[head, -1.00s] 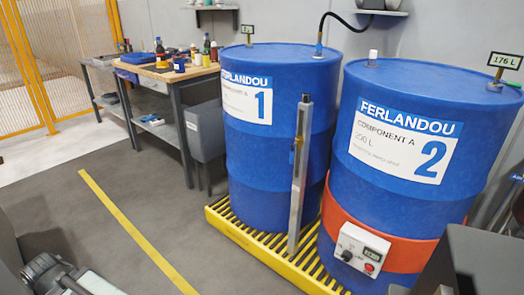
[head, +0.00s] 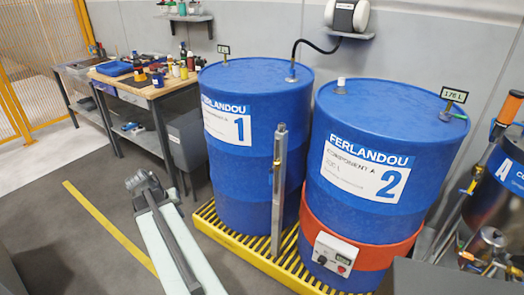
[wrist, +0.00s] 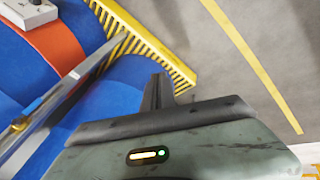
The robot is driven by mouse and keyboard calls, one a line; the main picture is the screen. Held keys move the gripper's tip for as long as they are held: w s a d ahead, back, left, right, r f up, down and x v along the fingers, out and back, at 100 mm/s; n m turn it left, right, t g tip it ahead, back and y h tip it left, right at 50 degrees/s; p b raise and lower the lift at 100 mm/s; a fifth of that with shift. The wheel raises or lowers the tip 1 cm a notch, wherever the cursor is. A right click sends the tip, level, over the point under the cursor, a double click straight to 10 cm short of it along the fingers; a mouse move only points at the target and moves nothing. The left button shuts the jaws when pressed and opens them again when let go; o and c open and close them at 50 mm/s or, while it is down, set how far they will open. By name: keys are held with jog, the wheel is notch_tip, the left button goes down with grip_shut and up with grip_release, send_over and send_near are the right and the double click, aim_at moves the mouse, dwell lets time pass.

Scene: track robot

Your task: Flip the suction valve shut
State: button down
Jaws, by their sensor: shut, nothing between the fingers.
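Two blue drums stand side by side, drum 1 (head: 235,170) on the left and drum 2 (head: 350,230) on the right. A grey metal tube (head: 279,205) stands upright in front of the gap between them, with a small brass-coloured fitting (head: 277,163) on it. In the wrist view the tube (wrist: 72,84) runs diagonally at the left, with the brass fitting (wrist: 19,123) and a small blue part near it. I cannot tell for sure which part is the suction valve. My gripper (head: 137,181) is shut and empty, left of drum 1 and apart from the tube; its fingers show in the wrist view (wrist: 158,90).
The drums stand on a yellow slatted pallet (head: 232,238). A heater box (head: 335,254) sits on drum 2's orange band. A workbench (head: 150,90) with bottles is behind at left. A metal vessel with fittings (head: 488,240) is at the right edge. Floor left of the pallet is clear.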

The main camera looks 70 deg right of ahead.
aim_at(271, 177)
jog(key=s+d+r+m+g+p, duration=0.1)
jog(key=s+d+r+m+p, duration=0.1)
jog(key=s+d+r, duration=0.4)
jog(key=s+d+r+m+g+h+p, duration=0.1)
jog(key=s+d+r+m+p, duration=0.2)
jog(key=s+d, duration=0.8)
notch_tip(271, 177, up, 4)
jog(key=shift+d+r+g+h+p, duration=0.2)
jog(key=shift+d+g+h+p, duration=0.15)
jog(key=shift+d+p, duration=0.45)
jog(key=shift+a, duration=0.2)
jog(key=s+d+f+b, duration=0.6)
jog(key=s+f+b, duration=0.1)
jog(key=f, duration=0.1)
jog(key=shift+d, duration=0.15)
jog(key=shift+b, duration=0.3)
